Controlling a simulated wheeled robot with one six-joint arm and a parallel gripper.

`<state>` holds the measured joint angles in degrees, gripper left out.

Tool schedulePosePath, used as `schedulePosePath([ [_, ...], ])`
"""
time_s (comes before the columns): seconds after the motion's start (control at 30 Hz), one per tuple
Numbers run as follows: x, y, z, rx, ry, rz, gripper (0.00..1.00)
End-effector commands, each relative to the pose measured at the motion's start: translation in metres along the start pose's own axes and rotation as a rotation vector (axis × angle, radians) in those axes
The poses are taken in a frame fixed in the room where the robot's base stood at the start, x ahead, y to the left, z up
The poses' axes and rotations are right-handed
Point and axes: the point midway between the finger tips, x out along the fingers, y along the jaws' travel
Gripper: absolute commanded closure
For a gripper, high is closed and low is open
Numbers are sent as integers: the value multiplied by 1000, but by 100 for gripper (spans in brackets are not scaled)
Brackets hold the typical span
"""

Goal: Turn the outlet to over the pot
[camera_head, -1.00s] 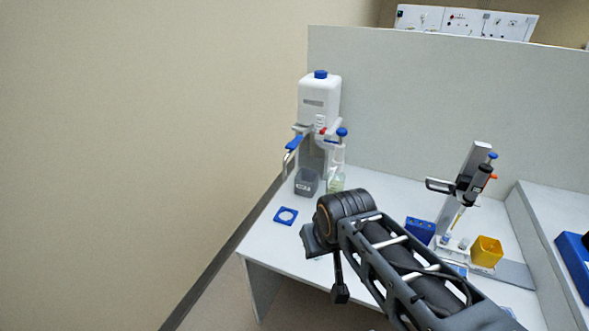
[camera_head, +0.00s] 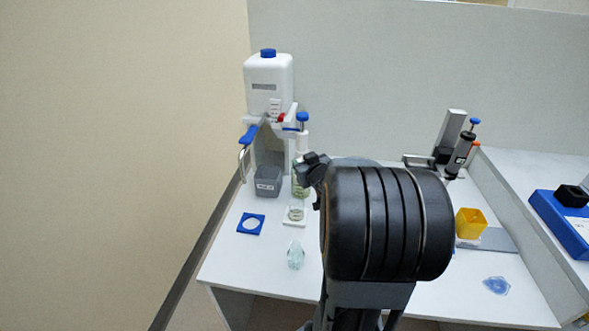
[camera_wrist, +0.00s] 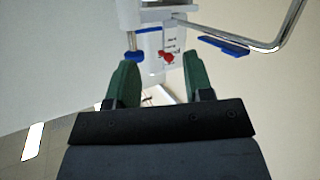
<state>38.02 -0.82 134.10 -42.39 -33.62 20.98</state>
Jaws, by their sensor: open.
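A white dispenser bottle with a blue cap (camera_head: 269,85) stands at the back left of the table. Its outlet, a bent metal tube (camera_head: 241,163) with a blue sleeve (camera_head: 249,135), points forward and left; its tip hangs left of a grey container (camera_head: 267,182) with an unreadable label. A greenish clear vessel (camera_head: 299,187) stands to the right. I cannot tell which is the pot. In the wrist view the outlet tube (camera_wrist: 262,46) is at upper right, beyond my fingers. My gripper (camera_wrist: 163,82) is open and empty, its green fingers pointing toward a red part (camera_wrist: 167,57) on the dispenser.
A blue square with a round hole (camera_head: 251,224), a small dish (camera_head: 296,214) and a clear lump-like item (camera_head: 296,254) lie in front. A yellow container (camera_head: 470,223) and a pipette stand (camera_head: 451,135) are at right. A grey partition (camera_head: 400,80) closes the back.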

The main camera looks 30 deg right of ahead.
Motion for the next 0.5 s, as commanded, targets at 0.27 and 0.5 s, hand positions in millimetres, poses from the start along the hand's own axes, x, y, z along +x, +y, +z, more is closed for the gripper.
schedulePosePath([
  [0.27,7,31,58,84,220,-180,53],
  [0.5,6,34,68,125,293,-257,53],
])
